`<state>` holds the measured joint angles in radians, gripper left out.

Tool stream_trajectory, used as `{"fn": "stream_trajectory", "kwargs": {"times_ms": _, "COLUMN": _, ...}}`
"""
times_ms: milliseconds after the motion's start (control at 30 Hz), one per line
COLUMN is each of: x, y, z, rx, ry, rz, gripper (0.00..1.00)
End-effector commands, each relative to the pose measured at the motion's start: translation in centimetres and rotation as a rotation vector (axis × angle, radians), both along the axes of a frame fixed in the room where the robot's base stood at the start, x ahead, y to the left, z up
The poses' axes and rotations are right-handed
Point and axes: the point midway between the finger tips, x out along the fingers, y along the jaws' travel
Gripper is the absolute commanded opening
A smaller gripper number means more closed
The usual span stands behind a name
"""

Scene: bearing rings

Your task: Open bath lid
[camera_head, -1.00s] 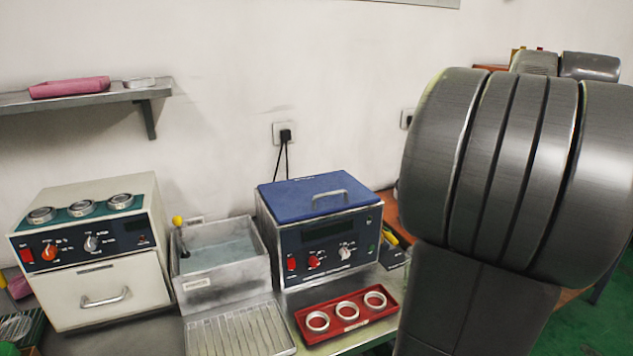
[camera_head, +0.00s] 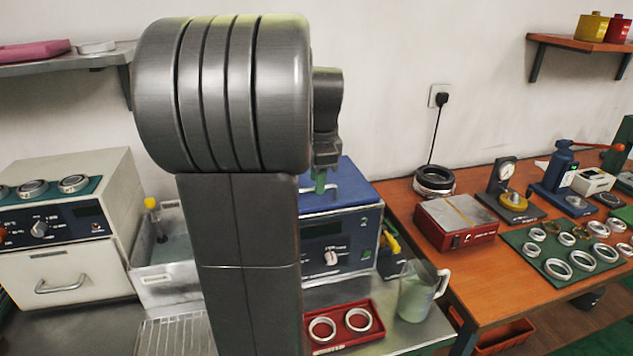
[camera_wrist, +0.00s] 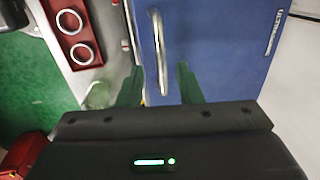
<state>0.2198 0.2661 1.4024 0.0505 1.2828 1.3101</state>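The bath is a box with a dark blue control front (camera_head: 345,240) and a blue lid (camera_head: 352,178), which lies closed. My arm hides its left part in the head view. The lid's metal bar handle (camera_wrist: 160,45) shows in the wrist view, on the blue lid surface (camera_wrist: 225,50). My gripper (camera_wrist: 160,84) is open, with one green finger on each side of the handle's near end. No contact with the handle is visible. In the head view the gripper (camera_head: 320,182) points down over the lid, partly behind my arm.
A red tray (camera_head: 340,342) with metal rings stands before the bath. A glass jug (camera_head: 418,292) stands to its right. A grey open tank (camera_head: 165,255) and a cream oven (camera_head: 70,235) are left. The orange bench (camera_head: 480,270) at right holds rings and instruments.

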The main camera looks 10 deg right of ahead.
Motion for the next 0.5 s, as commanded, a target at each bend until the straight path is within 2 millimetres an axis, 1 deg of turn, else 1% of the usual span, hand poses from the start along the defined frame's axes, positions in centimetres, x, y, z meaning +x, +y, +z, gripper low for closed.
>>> {"fn": "stream_trajectory", "kwargs": {"times_ms": 33, "x": 0.06, "y": 0.01, "z": -0.52, "rx": 0.000, "ry": 0.002, "rz": 0.000, "gripper": 0.33}}
{"fn": "stream_trajectory", "kwargs": {"times_ms": 133, "x": 0.20, "y": 0.02, "z": -1.05, "rx": 0.000, "ry": 0.001, "rz": 0.000, "gripper": 0.33}}
{"fn": "stream_trajectory", "kwargs": {"times_ms": 433, "x": 0.26, "y": 0.02, "z": -1.25, "rx": 0.000, "ry": 0.000, "rz": 0.000, "gripper": 0.33}}
{"fn": "stream_trajectory", "kwargs": {"times_ms": 467, "x": 0.26, "y": 0.02, "z": -1.25, "rx": 0.000, "ry": 0.000, "rz": 0.000, "gripper": 0.29}}
{"fn": "stream_trajectory", "kwargs": {"times_ms": 500, "x": 0.25, "y": 0.02, "z": -1.26, "rx": 0.000, "ry": 0.000, "rz": 0.000, "gripper": 0.21}}
